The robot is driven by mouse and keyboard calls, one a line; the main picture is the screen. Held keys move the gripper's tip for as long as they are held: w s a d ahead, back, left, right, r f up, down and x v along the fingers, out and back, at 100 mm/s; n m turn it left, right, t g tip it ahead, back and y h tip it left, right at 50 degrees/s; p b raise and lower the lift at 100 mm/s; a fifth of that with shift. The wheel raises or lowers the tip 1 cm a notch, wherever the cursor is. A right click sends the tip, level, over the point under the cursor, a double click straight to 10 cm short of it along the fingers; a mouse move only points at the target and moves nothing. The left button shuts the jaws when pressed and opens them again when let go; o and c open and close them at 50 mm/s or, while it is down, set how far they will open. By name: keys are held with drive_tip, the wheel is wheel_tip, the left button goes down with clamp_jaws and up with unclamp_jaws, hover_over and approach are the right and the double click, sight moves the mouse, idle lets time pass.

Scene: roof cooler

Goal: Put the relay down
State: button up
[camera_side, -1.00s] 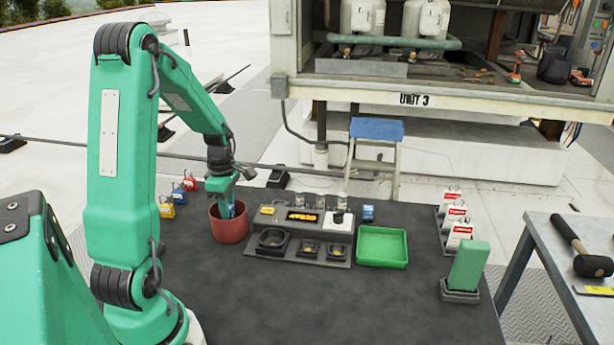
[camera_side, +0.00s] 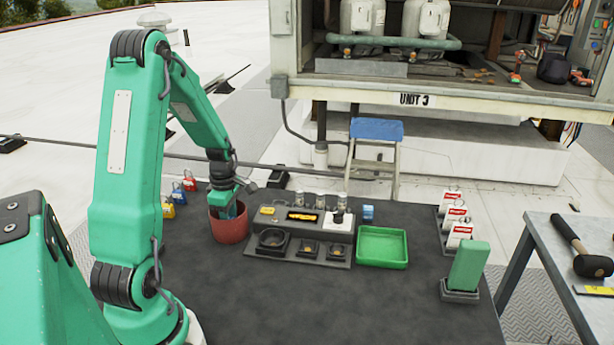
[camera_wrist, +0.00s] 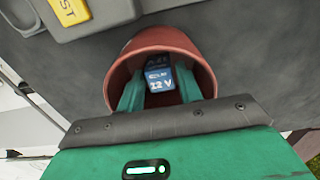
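The relay (camera_wrist: 160,80) is a blue block with white lettering that seems to read "22 V". In the wrist view it sits between my gripper's two teal fingers, which appear to touch its sides. My gripper (camera_wrist: 161,88) reaches down into the red pot (camera_wrist: 119,75), and the relay is inside the pot's mouth. In the side view my gripper (camera_side: 229,207) is lowered into the red pot (camera_side: 229,229), whose wall hides the fingertips and relay. Whether the relay touches the pot's bottom cannot be told.
Right of the pot is a black fixture (camera_side: 301,250) with sockets and a display. Padlocks stand left of the pot. The front mat is clear.

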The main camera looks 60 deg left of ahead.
drive_tip(key=shift+o, duration=0.9)
wheel_tip(320, 180, up, 12)
drive_tip(key=shift+r, duration=0.15)
idle(0.3)
